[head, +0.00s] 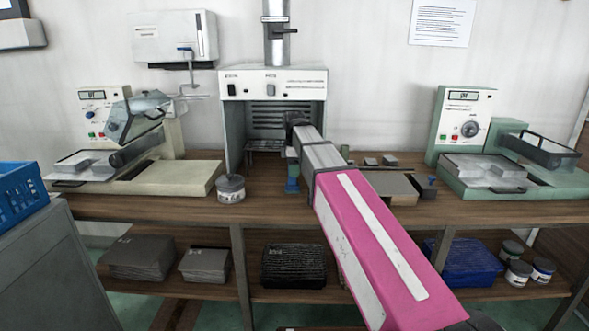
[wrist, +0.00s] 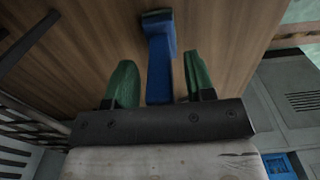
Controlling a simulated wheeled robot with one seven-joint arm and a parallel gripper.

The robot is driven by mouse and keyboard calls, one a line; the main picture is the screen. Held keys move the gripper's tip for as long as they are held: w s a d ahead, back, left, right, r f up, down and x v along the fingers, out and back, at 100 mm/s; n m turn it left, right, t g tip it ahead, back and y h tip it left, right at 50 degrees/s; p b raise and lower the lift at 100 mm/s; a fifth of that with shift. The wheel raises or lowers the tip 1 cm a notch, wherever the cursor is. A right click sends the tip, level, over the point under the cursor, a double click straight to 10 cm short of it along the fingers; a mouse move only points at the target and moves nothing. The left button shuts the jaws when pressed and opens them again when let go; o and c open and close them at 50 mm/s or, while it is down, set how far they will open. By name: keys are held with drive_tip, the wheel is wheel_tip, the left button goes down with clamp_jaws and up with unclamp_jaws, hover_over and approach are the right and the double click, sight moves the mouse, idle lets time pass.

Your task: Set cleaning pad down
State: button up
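The cleaning pad appears to be the blue handled piece with a dark greenish end (wrist: 160,62). My gripper (wrist: 160,57) has two green fingers, one on each side of the blue handle. A narrow gap shows between each finger and the handle, so the gripper looks open around it. In the head view my arm partly hides the gripper and the hood opening.
The hood (head: 236,120) stands behind. Flat blocks (head: 392,187) lie to the right. Machines stand left (head: 150,180) and right (head: 545,180). Some bare bench shows near the jar.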

wheel_tip(320, 180, up, 12)
drive_tip(key=shift+r, duration=0.15)
idle(0.7)
